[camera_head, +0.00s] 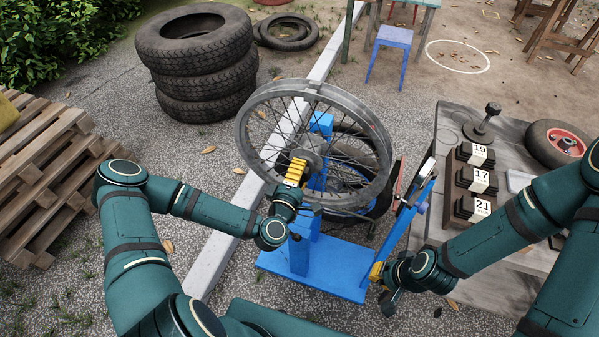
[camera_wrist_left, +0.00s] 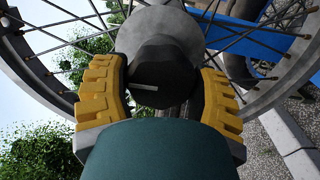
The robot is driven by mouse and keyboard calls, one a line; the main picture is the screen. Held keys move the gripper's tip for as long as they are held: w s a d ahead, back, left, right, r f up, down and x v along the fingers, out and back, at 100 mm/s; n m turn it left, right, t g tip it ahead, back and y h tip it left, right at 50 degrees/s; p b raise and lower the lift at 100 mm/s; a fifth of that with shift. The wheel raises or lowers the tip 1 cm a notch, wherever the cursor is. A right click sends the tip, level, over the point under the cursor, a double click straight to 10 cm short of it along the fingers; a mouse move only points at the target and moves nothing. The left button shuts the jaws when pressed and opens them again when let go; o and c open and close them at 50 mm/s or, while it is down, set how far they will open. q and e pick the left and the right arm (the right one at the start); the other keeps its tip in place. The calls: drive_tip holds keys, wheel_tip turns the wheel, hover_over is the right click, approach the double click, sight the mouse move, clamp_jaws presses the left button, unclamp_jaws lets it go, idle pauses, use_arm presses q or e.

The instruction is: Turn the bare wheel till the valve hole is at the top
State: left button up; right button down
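The bare wheel (camera_head: 256,100) is a grey spoked rim without a tyre, upright on a blue stand (camera_head: 330,262). I cannot make out the valve hole. My left gripper (camera_head: 297,171) is at the wheel's hub (camera_head: 312,160). In the left wrist view its yellow fingers (camera_wrist_left: 165,85) lie on both sides of the dark hub end (camera_wrist_left: 160,72), which carries a short pale line. I cannot tell whether they press on it. My right gripper (camera_head: 378,271) is at the lower end of a slanted blue arm (camera_head: 404,222), right of the wheel; its fingertips are mostly hidden.
A grey table (camera_head: 455,125) at the right holds dark blocks labelled 19, 17 and 21 (camera_head: 475,180) and a small red-centred wheel (camera_head: 565,142). Stacked tyres (camera_head: 200,65) stand behind left, a wooden pallet (camera_head: 45,165) at the left. A pale kerb (camera_head: 215,255) runs behind the stand.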

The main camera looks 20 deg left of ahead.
use_arm(q)
drive_tip(key=o, duration=0.3)
drive_tip(key=shift+o, duration=0.2)
drive_tip(key=shift+s, duration=0.1)
drive_tip(key=s, duration=0.7)
drive_tip(key=shift+s+a, duration=0.15)
